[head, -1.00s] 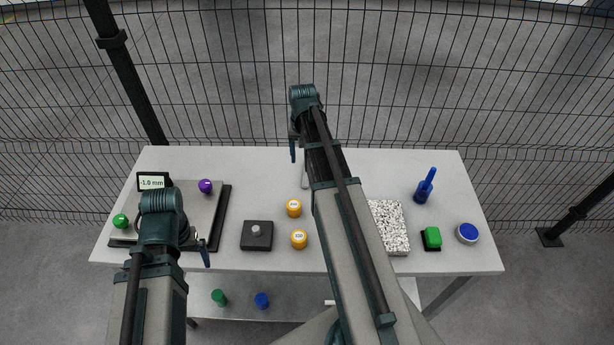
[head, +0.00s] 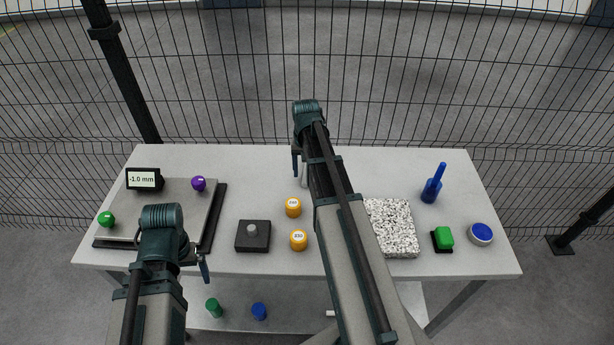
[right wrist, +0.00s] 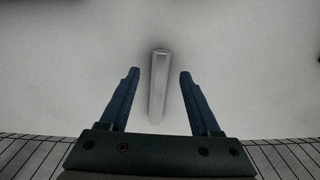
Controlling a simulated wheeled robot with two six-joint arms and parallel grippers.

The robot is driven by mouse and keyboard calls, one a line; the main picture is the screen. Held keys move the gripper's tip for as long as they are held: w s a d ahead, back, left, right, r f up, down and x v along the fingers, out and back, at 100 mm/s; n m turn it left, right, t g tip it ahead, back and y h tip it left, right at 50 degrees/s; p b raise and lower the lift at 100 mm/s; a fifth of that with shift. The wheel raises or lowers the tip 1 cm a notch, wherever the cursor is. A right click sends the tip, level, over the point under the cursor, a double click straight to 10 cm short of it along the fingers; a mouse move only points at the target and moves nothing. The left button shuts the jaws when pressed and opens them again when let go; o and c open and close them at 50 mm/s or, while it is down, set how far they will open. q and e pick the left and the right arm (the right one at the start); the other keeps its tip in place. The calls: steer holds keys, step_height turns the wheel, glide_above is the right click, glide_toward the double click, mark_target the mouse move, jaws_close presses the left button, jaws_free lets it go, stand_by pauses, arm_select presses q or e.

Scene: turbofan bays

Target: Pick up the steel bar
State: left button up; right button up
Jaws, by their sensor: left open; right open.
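The steel bar (right wrist: 158,88) is a light grey, slim bar lying on the table, seen in the right wrist view between the two blue fingers of my right gripper (right wrist: 158,74). The gripper is open, with a gap on each side of the bar. In the head view a small part of the bar (head: 304,178) shows beside my right arm, which hides the rest. My right gripper (head: 296,162) is over the back middle of the table there. My left gripper (head: 204,268) is open and empty at the front left table edge.
The table (head: 240,165) also holds a scale-like plate (head: 180,205) with a -1.0 mm display (head: 143,179), a black block (head: 253,236), orange caps (head: 298,240), a speckled slab (head: 392,228), a green button (head: 443,238) and a blue bottle (head: 431,190). A wire fence stands behind.

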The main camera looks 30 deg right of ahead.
step_height(320, 180, down, 2)
steer(key=shift+f+b, duration=0.2)
steer(key=shift+b, duration=0.5)
steer(key=shift+r, duration=0.1)
jaws_close()
stand_by(0.8)
